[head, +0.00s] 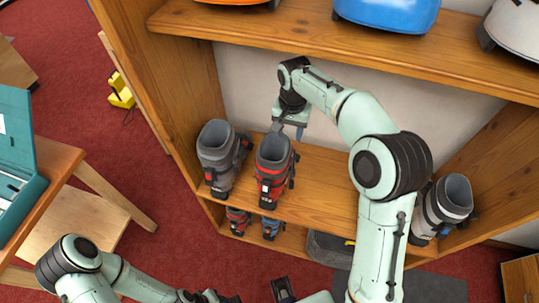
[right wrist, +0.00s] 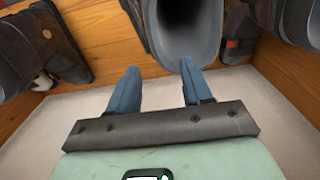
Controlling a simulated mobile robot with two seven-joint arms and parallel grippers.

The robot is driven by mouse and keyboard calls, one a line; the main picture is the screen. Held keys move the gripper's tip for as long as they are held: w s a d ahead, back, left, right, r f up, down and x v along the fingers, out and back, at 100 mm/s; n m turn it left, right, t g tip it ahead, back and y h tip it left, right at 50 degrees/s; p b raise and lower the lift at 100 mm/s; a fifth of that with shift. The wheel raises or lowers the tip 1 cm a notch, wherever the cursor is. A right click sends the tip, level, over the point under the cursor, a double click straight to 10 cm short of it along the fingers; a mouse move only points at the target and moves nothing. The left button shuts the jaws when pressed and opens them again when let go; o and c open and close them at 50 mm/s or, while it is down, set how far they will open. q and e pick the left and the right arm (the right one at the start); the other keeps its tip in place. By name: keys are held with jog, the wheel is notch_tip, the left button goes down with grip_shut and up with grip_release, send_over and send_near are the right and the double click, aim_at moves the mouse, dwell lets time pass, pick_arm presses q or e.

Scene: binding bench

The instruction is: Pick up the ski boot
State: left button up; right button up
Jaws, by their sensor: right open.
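A red ski boot (head: 272,172) with a grey liner stands upright on the middle shelf. A dark grey ski boot (head: 218,160) stands to its left, and a grey and white one (head: 445,205) stands at the right end. My right gripper (head: 290,127) is open and empty behind the red boot's top. In the right wrist view its spread blue fingers (right wrist: 158,68) point at a boot's grey opening (right wrist: 187,30), which seems to be the red boot's. My left gripper (head: 218,298) is low at the bottom edge, its jaws unclear.
The wooden shelf (head: 315,185) has upright sides and an upper board (head: 290,28) close above my right arm. Smaller boots (head: 238,220) stand on the lower level. Dark boots flank the opening in the wrist view. A table with a teal case (head: 18,150) is at left.

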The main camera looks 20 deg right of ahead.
aim_at(290, 144)
jog(key=f, duration=0.7)
jog(key=shift+s+d+f+b, duration=0.2)
jog(key=shift+s+f+b, duration=0.05)
jog(key=shift+b, duration=0.15)
grip_shut()
dwell(0.9)
jog(key=shift+r, duration=0.1)
